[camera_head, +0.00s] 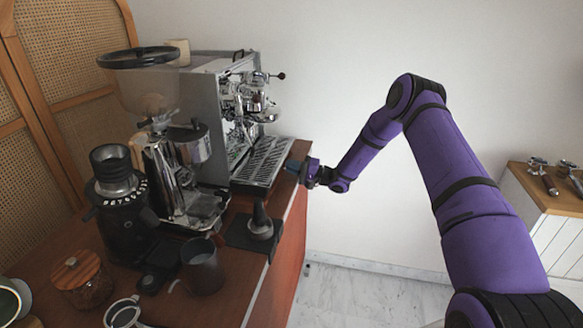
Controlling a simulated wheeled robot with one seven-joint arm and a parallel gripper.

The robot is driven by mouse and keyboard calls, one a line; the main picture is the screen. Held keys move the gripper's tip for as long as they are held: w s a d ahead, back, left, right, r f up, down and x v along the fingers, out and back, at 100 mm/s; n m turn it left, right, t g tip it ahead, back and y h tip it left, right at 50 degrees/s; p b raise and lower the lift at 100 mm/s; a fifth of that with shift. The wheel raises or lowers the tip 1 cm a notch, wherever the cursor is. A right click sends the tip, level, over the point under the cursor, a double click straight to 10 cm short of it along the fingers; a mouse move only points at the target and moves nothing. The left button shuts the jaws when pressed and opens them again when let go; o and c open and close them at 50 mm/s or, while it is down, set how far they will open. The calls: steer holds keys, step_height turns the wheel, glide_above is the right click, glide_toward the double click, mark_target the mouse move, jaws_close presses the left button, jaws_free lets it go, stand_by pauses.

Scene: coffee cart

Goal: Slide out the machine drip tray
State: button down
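The espresso machine (208,110) stands on the wooden cart top in the camera_head view. Its drip tray (263,163), with a slatted metal grate and a dark front edge, sits low at the machine's front, over the cart's right side. My gripper (293,165) is at the tray's right end, near its front edge. The fingertips are small and dark here, so I cannot tell whether they touch the tray or how far apart they are. My purple arm reaches in from the right.
A tamper (260,224) stands on a dark mat (240,240) in front of the tray. A grinder (165,170), a black grinder (120,195), a dark pitcher (202,268) and a lidded jar (82,280) crowd the cart. Right of the cart is open floor (350,300).

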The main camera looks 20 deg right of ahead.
steer(key=r+v, duration=0.1)
steer(key=v, duration=0.6)
steer(key=shift+s+d, duration=0.3)
steer(key=shift+d, duration=0.15)
steer(key=shift+r, duration=0.1)
steer(key=c, duration=1.3)
jaws_free()
steer(key=v, duration=1)
steer(key=shift+s+d, duration=0.2)
steer(key=shift+d, duration=0.15)
